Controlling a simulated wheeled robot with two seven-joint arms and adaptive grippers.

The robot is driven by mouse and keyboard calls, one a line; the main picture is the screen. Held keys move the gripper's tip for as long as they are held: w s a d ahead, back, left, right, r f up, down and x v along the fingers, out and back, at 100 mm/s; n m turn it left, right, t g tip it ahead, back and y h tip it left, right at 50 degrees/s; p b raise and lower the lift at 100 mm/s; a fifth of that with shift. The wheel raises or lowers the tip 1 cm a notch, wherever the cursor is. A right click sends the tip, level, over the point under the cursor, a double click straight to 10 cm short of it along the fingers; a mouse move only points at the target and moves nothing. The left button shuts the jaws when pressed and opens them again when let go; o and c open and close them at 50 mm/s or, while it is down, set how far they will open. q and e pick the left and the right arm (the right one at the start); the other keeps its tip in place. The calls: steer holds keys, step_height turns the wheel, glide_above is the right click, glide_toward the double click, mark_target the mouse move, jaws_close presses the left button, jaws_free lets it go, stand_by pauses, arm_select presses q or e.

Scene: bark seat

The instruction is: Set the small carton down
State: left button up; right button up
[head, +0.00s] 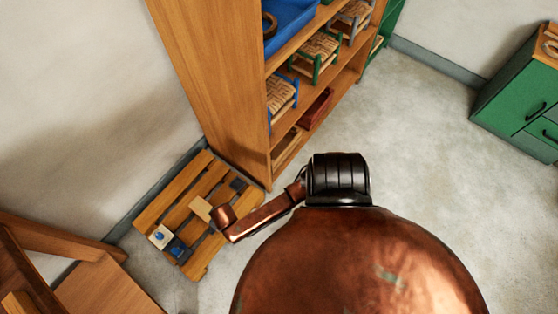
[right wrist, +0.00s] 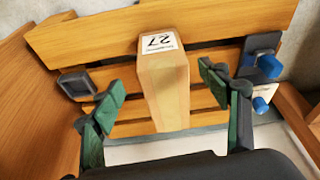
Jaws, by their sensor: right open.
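The small carton (right wrist: 163,85) is a tan block with a white label marked 27 on one end. It appears to stand on the wooden pallet (right wrist: 70,40), label end up. In the right wrist view my right gripper (right wrist: 160,78) has its green fingers spread, one on each side of the carton, with visible gaps. In the head view the carton (head: 201,208) shows on the pallet (head: 158,210) beside the end of my copper arm; the gripper's fingers cannot be made out there. My left gripper is not in view.
On the pallet are a dark holder (right wrist: 78,85), a dark item with blue (right wrist: 264,58) and a white box with a blue knob (right wrist: 262,100). A wooden shelf (head: 215,80) with small stools rises beside the pallet. Open floor (head: 420,140) lies to the right, before green drawers (head: 515,100).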

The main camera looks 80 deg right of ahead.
steer(key=s+a+r+n+g+y, duration=0.1)
steer(key=s+a+r+n, duration=0.15)
steer(key=s, duration=0.65)
steer(key=s+a+r+n+g+y, duration=0.1)
steer(key=s+a+r, duration=0.15)
steer(key=s, duration=0.55)
steer(key=s+d+r+n, duration=0.1)
steer(key=s+r, duration=0.4)
steer(key=s, duration=0.2)
steer(key=s+d+r+n+g, duration=0.1)
steer(key=s+r, duration=0.4)
steer(key=s, duration=0.3)
steer(key=shift+d, duration=0.15)
steer(key=shift+c, duration=0.7)
